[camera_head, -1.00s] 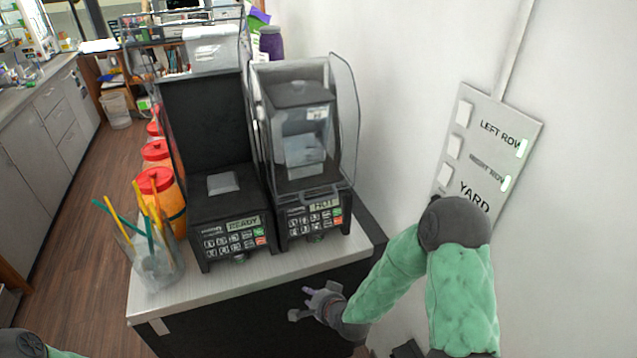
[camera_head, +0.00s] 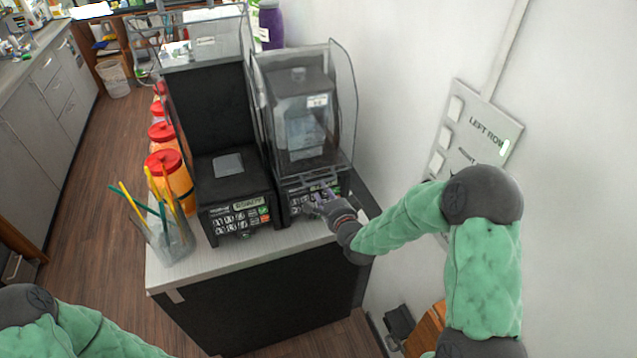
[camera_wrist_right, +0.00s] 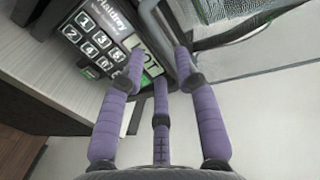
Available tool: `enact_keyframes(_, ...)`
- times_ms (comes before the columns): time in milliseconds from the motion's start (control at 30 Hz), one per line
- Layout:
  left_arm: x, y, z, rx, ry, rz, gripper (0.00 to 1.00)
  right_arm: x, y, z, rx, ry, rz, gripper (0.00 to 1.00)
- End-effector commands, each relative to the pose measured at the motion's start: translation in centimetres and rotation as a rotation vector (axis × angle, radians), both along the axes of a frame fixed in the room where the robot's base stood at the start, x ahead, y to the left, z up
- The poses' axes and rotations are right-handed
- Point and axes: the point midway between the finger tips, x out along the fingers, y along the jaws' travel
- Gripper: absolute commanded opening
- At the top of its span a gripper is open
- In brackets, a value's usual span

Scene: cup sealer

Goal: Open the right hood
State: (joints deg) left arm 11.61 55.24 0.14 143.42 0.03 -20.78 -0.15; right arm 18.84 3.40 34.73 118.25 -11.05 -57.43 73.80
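The right hood (camera_head: 343,100) is a clear cover lowered over the right machine, with a jar-like container inside it. A grey bar (camera_head: 308,181) runs along its lower front edge, above the keypad. My right gripper (camera_head: 318,197) is at the front of this machine, close to the bar. In the right wrist view its purple fingers (camera_wrist_right: 159,62) are apart, with a grey part of the hood (camera_wrist_right: 158,28) just beyond and between the tips. I cannot tell whether they touch it. My left arm shows at the lower left; its gripper is out of view.
The left machine (camera_head: 228,178) stands beside it, its clear hood (camera_head: 205,38) raised. Red-lidded orange containers (camera_head: 172,180) and a clear cup of coloured sticks (camera_head: 170,240) stand at the left. A white wall with a switch panel (camera_head: 470,125) bounds the right.

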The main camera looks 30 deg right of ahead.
Motion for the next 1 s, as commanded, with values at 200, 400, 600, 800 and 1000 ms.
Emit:
enact_keyframes(200, 0.0, 0.0, 0.4, 0.0, 0.0, 0.0, 0.4, 3.2, -0.3, -0.7, 0.0, 0.001, 0.0, 0.32)
enact_keyframes(400, 0.0, 0.0, 0.6, 0.0, 0.0, 0.0, 0.4, 5.2, -0.5, -1.2, 0.0, 0.002, 0.0, 0.32)
enact_keyframes(600, 0.0, 0.0, 0.6, 0.0, 0.0, 0.0, 0.4, 5.9, -0.6, -1.3, 0.0, 0.001, 0.0, 0.32)
enact_keyframes(800, 0.0, 0.0, 0.6, 0.0, 0.0, 0.0, 0.4, 5.9, -0.6, -1.3, 0.0, 0.001, 0.0, 0.32)
enact_keyframes(1000, 0.0, 0.0, 0.6, 0.0, 0.0, 0.0, 0.4, 5.9, -0.6, -1.3, 0.0, 0.002, 0.0, 0.0)
